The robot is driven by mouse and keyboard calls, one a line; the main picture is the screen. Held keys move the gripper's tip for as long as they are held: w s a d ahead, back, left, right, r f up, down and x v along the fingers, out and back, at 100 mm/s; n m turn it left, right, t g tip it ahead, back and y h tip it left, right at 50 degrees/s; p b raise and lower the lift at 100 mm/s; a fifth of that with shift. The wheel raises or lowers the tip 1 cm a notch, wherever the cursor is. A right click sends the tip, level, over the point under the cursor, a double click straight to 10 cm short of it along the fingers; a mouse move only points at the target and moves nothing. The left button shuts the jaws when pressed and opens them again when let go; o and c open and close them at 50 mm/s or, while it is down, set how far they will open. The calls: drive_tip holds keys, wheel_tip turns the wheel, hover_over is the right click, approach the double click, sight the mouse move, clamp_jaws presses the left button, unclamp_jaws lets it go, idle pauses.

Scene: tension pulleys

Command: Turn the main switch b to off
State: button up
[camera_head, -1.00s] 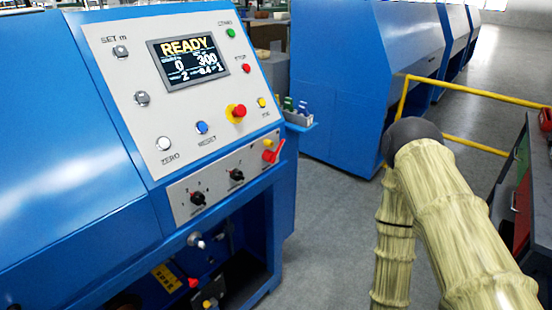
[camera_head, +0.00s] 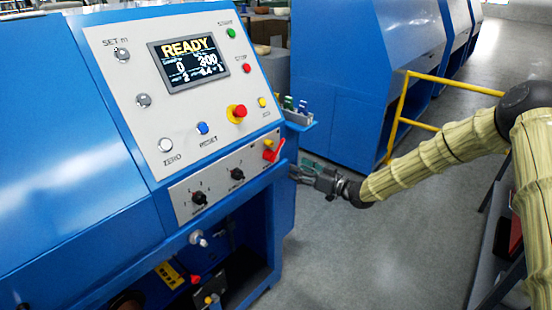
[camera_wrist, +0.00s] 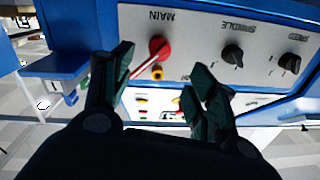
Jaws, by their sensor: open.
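My gripper (camera_head: 300,172) is at the machine's right edge, just below and right of the switch in the head view. In the wrist view my gripper (camera_wrist: 155,70) has its two dark fingers apart, with the switch beyond and between them. Nothing is held, and I see no contact with the handle.
Two black knobs, speed (camera_head: 199,198) and spindle (camera_head: 237,174), are left of the switch. Above are push buttons, a red emergency button (camera_head: 238,112) and a READY display (camera_head: 188,62). A blue side shelf (camera_head: 300,123) with small items juts out near my gripper. Yellow rails (camera_head: 398,112) stand behind my arm.

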drive_tip(key=p+x, duration=0.2)
drive_tip(key=x, duration=0.9)
drive_tip(key=shift+p, duration=0.35)
drive_tip(key=shift+d+r, duration=0.1)
clamp_jaws()
